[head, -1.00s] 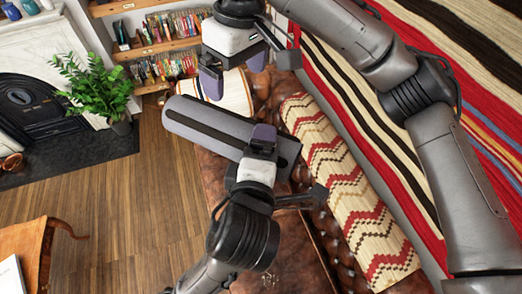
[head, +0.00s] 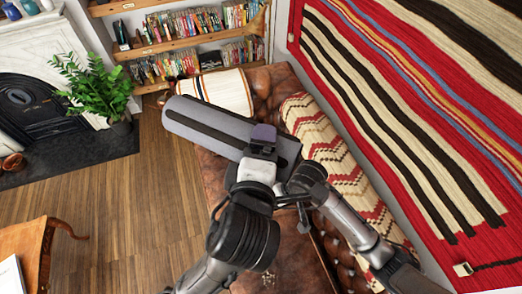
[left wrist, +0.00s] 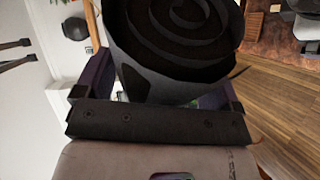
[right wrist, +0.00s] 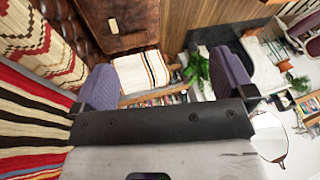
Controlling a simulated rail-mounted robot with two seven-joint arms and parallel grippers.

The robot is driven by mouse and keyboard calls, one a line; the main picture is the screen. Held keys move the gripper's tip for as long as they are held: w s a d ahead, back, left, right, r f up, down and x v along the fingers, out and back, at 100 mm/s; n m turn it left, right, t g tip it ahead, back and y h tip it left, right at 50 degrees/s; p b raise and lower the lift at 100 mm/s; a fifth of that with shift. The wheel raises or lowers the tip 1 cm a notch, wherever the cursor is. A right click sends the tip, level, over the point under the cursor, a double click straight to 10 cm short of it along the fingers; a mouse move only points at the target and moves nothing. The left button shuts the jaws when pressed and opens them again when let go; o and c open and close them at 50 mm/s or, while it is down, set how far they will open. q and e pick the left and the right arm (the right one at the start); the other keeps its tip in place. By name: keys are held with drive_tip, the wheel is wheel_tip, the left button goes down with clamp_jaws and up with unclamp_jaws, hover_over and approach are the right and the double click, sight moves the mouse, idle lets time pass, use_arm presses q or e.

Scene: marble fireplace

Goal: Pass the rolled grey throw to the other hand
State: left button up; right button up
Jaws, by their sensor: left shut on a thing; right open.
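The rolled grey throw (head: 195,118), with a dark band along it, is held up slantwise in the head view. My left gripper (head: 262,142) is shut around it near its right end. In the left wrist view, the throw's dark spiral end (left wrist: 180,35) sits between the fingers. My right arm reaches in from the lower right, its wrist just right of my left wrist; its fingers are hidden in the head view. In the right wrist view, my right gripper (right wrist: 168,85) is open and empty, with no throw between its purple fingers.
A brown leather sofa (head: 215,175) lies below, with a zigzag blanket (head: 345,175) along its back and a striped cushion (head: 228,90) at its far end. A striped rug (head: 420,110) hangs at right. A plant (head: 95,85) and bookshelves (head: 190,35) stand behind.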

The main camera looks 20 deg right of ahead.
drive_tip(key=s+d+f+h, duration=0.1)
drive_tip(key=s+d+f, duration=0.1)
drive_tip(key=s, duration=0.9)
drive_tip(key=s+d+f+h, duration=0.2)
drive_tip(key=s+f, duration=0.2)
drive_tip(key=s, duration=0.7)
drive_tip(key=shift+s+f+n, duration=0.3)
drive_tip(key=shift+f, duration=0.1)
